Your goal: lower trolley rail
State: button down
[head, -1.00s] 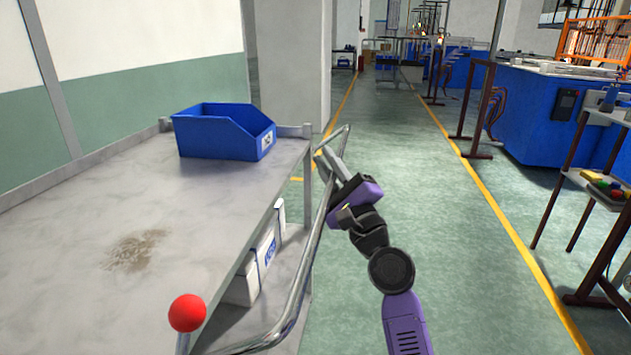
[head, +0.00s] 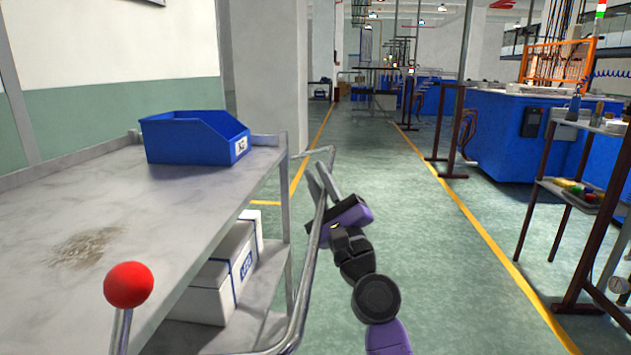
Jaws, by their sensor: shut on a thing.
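The trolley (head: 180,225) stands at the left with a grey metal top. Its rail (head: 298,318) is a bent shiny metal tube along the right side, sticking out from the trolley; its far end shows a little below the top's level. My gripper (head: 320,182) is shut on the rail near that far end, with its fingers pointing up and away. The fingers and purple gripper body cover part of the rail. A lever with a red ball knob (head: 128,285) rises at the trolley's near edge. The rail's near end runs out of the picture.
A blue bin (head: 185,142) stands on the trolley top, and white boxes (head: 215,285) lie on the lower shelf. The green floor (head: 410,210) right of the rail is clear. A dark-legged bench (head: 590,200) stands at the right.

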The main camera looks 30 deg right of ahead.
jog(key=shift+s+d+f+b, duration=0.3)
jog(key=shift+d+f+b, duration=0.15)
jog(key=shift+b, duration=0.05)
jog(key=shift+d, duration=0.15)
jog(key=shift+s+d+h, duration=0.1)
jog(key=shift+d+h, duration=0.05)
jog(key=shift+h, duration=0.25)
jog(key=c, duration=1.4)
grip_release()
jog(key=shift+a+f, duration=0.1)
jog(key=shift+a, duration=0.2)
